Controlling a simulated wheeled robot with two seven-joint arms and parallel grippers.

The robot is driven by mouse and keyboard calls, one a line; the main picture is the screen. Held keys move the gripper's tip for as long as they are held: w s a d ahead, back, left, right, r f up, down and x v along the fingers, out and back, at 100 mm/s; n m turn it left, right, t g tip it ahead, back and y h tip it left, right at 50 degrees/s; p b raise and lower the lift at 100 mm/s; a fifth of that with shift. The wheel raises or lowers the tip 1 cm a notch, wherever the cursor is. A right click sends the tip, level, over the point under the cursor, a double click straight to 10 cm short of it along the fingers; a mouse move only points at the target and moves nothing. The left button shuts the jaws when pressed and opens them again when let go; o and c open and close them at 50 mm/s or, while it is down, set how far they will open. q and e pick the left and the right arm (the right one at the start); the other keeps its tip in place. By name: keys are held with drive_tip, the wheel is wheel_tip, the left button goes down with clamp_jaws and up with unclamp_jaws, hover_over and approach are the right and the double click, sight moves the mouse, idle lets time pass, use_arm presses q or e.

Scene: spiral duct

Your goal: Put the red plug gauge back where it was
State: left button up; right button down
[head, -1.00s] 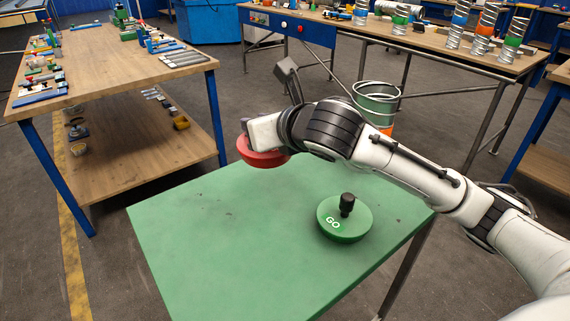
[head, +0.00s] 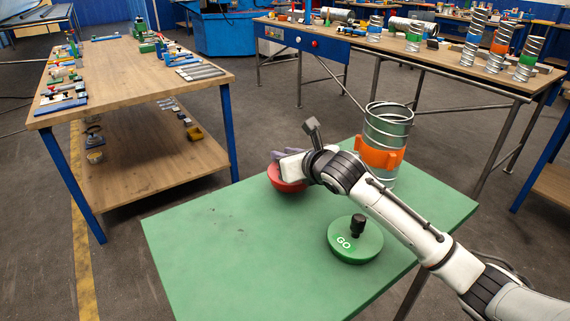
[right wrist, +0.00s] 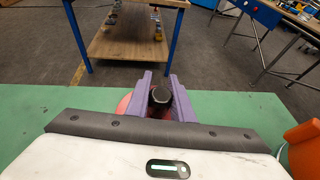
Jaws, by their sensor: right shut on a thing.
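The red plug gauge (head: 287,178) is a red disc at the far side of the green table (head: 205,245). My right gripper (head: 280,157) is shut on its dark handle (right wrist: 160,97), which shows between the purple fingers in the right wrist view. The gripper covers most of the gauge's top. I cannot tell whether the disc touches the table or hangs just above it. The green gauge marked GO (head: 356,242) stands on the table, nearer to me, with its black knob up. My left gripper is not in view.
A spiral duct with an orange collar (head: 378,158) stands at the table's far right, close beside my right arm. The table's left and front parts are clear. A wooden bench (head: 130,65) with tools stands at the left, another bench (head: 440,62) with ducts behind.

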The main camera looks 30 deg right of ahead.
drive_tip(key=shift+f, duration=1.05)
drive_tip(key=shift+f, duration=0.15)
drive_tip(key=c, duration=1.6)
unclamp_jaws()
drive_tip(key=shift+f, duration=0.1)
drive_tip(key=shift+o, duration=0.2)
drive_tip(key=shift+r, duration=0.25)
drive_tip(key=v, duration=1.2)
drive_tip(key=shift+a, duration=0.1)
